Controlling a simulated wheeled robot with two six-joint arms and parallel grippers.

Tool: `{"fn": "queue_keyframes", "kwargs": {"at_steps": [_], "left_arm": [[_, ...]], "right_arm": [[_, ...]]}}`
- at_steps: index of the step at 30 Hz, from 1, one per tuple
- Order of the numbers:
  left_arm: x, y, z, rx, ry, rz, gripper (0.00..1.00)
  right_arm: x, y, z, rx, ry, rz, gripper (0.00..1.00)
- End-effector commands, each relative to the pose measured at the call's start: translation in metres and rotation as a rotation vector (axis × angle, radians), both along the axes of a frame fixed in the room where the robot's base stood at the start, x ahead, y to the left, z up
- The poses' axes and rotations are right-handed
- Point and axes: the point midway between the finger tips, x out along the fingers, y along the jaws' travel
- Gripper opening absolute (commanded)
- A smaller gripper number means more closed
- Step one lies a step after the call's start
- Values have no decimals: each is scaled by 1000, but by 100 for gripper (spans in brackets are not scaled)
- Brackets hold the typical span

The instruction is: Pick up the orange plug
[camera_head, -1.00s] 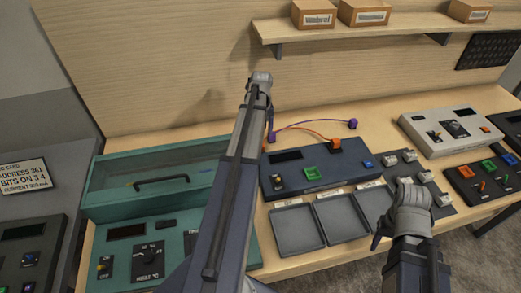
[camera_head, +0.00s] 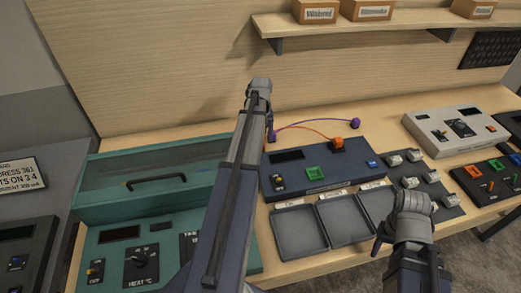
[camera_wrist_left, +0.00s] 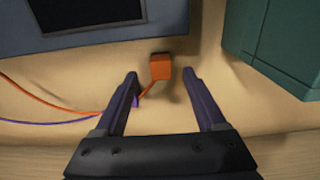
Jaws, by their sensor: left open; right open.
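An orange plug (camera_wrist_left: 160,67) lies on the tabletop in the left wrist view, close to the edge of the dark blue console (camera_wrist_left: 95,18). My left gripper (camera_wrist_left: 160,75) is open, with the plug at the gap between its fingertips and no visible grip on it. In the head view my left arm hides this plug and most of that gripper. An orange cable (camera_head: 305,128) runs to an orange block (camera_head: 338,144) at the console's back edge. My right gripper (camera_head: 378,243) is open and empty near the front trays.
A purple cable (camera_wrist_left: 45,121) lies beside the orange one, with a purple end (camera_head: 355,123) behind the console. A teal case (camera_head: 150,180) stands left of the console. Grey trays (camera_head: 300,230) sit in front. A grey switch panel (camera_head: 425,178) is to the right.

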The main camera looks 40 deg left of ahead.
Motion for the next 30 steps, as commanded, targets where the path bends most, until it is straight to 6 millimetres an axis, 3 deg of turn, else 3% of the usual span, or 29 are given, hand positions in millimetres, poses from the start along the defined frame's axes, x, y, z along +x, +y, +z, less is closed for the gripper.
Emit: {"fn": "queue_keyframes", "kwargs": {"at_steps": [12, 21, 30], "left_arm": [[1, 4, -48, 0, 0, 0, 72], [1, 4, -49, 0, 0, 0, 72], [1, 4, -49, 0, 0, 0, 41]], "right_arm": [[0, 0, -48, 0, 0, -1, 50], [0, 0, -50, 0, 0, -1, 50], [0, 0, -50, 0, 0, -1, 50]]}}
